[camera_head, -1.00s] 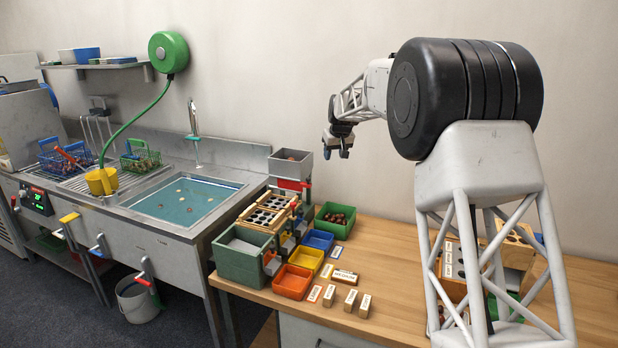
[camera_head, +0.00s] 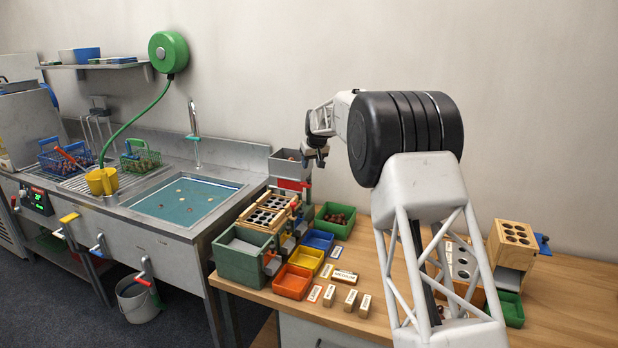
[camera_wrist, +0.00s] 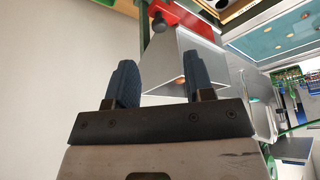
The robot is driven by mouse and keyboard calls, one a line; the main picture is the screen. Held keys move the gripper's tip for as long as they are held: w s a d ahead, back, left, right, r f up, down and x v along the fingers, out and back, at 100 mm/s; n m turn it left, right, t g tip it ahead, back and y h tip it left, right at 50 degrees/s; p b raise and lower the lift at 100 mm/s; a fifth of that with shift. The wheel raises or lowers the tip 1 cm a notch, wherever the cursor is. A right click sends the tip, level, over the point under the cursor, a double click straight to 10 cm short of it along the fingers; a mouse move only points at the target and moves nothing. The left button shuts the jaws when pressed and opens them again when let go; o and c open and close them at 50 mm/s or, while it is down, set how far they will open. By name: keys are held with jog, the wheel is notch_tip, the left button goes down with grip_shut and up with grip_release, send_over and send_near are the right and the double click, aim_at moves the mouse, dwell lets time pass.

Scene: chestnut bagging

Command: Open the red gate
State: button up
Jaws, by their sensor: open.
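The red gate (camera_head: 292,185) sits at the lower front of a grey hopper (camera_head: 282,167) at the back of the sorting station. In the wrist view the red gate (camera_wrist: 188,18) shows at the top with a dark piece at its left end, and the hopper (camera_wrist: 190,62) lies just beyond my fingers. My gripper (camera_head: 314,160) is open and empty, right beside the hopper's right side and above the gate's height. Its two dark blue fingers also show apart in the wrist view (camera_wrist: 159,85). No contact with the gate is visible.
Stepped sorting trays (camera_head: 267,216) stand below the hopper. A green bin (camera_head: 335,229) of chestnuts, a blue bin (camera_head: 317,240), a yellow bin (camera_head: 305,259) and an orange bin (camera_head: 293,282) sit in front. A sink (camera_head: 188,203) is at left.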

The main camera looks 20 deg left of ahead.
aim_at(309, 178)
jog(key=shift+f, duration=0.1)
jog(key=shift+x, duration=3.8)
jog(key=shift+c, duration=0.4)
grip_shut()
